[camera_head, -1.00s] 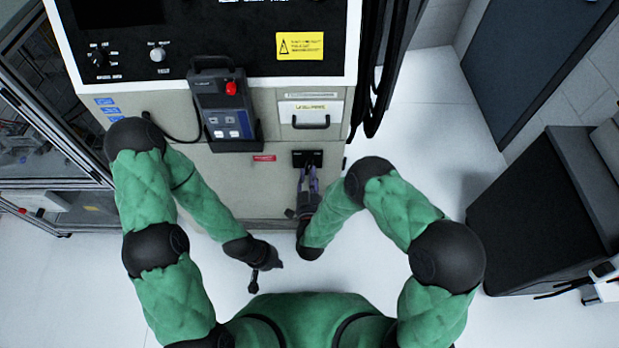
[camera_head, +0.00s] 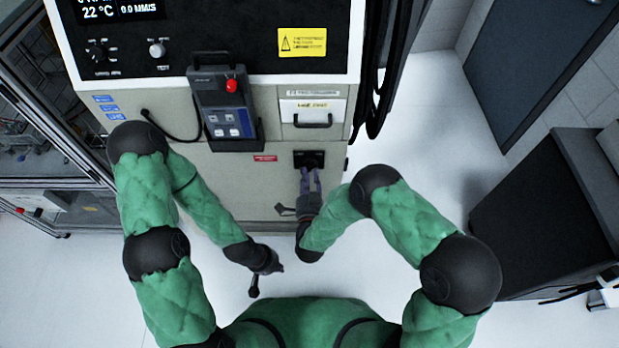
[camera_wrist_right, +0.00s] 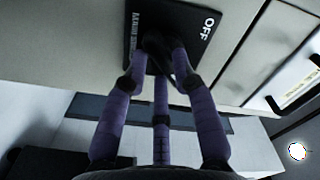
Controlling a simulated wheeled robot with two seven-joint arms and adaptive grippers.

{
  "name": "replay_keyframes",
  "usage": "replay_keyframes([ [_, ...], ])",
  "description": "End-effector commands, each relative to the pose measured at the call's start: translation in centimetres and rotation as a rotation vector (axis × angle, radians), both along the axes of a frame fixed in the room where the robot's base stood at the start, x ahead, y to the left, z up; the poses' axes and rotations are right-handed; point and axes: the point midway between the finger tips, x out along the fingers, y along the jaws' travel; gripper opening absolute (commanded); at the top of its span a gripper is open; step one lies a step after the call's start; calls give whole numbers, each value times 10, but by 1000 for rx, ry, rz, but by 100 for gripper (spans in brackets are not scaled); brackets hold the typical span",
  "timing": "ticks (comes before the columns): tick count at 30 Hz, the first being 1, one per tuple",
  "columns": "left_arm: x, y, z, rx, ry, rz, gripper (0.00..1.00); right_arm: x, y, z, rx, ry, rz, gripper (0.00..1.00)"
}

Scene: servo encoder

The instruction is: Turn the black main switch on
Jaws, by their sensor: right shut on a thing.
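The black main switch (camera_head: 317,158) is on a black plate low on the machine's front. My right gripper (camera_head: 310,172) reaches up to it and is shut on its knob. In the right wrist view the plate (camera_wrist_right: 190,52) bears the words OFF and MAIN. The purple fingers of my right gripper (camera_wrist_right: 163,58) close around the dark knob, which they largely hide; its exact angle cannot be read. My left gripper (camera_head: 254,284) hangs low in front of the machine, away from the switch; its opening is unclear.
The machine's display (camera_head: 115,10) is lit with 22 °C and 0.0 MM/S. A handheld pendant (camera_head: 222,110) with a red button sits left of the switch. A drawer handle (camera_head: 313,124) is just above it. A black cabinet (camera_head: 535,215) stands right, with open floor between.

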Motion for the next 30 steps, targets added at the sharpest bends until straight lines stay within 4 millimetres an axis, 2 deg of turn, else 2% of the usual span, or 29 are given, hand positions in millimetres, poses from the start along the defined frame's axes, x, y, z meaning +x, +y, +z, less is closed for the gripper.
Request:
replay_keyframes([
  [12, 0, 0, 0, 0, 0, 0, 0, 1, 0, 1, 9, -4, -2, 0],
  [13, 0, 0, 0, 0, 0, 0, 0, 1, 0, 1, 8, -4, -2, 36],
  [15, 0, 0, 0, 0, 0, 0, 0, 1, 0, 1, 8, -4, -2, 52],
  [25, 0, 0, 0, 0, 0, 0, 0, -1, 0, 0, 6, -1, -1, 52],
  [30, 0, 0, 0, 0, 0, 0, 0, -16, 1, 0, 5, 1, 2, 52],
])
